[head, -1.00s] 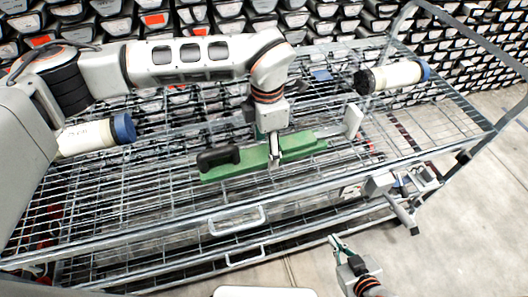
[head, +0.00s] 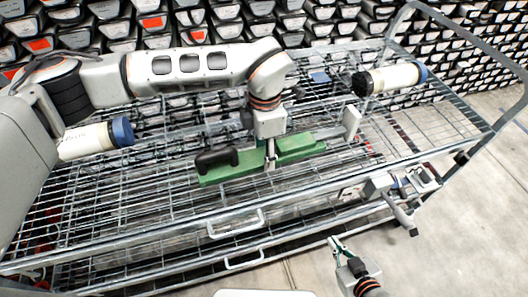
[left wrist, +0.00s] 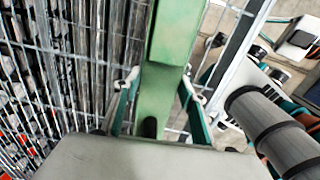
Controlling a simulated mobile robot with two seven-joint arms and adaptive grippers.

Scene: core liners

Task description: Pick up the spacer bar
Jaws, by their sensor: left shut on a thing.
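The spacer bar appears to be the long green bar (head: 222,174) with a black handle at its left end, lying across the wire cart top. It also fills the upper middle of the left wrist view (left wrist: 178,40). My left gripper (head: 270,160) points down at the bar's middle and is shut on it, with fingers on both sides in the left wrist view (left wrist: 155,100). The gripper hides part of the bar. Whether the bar is clear of the wires I cannot tell. My right gripper (head: 338,246) is open and empty, low in front of the cart.
The wire cart (head: 150,185) has two shelves and a tall end rail at right. A white tube with a blue cap (head: 95,138) lies at left, and another tube (head: 395,77) lies at back right. A pale upright plate (head: 351,121) stands by the bar's right end. Stacked trays fill the back.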

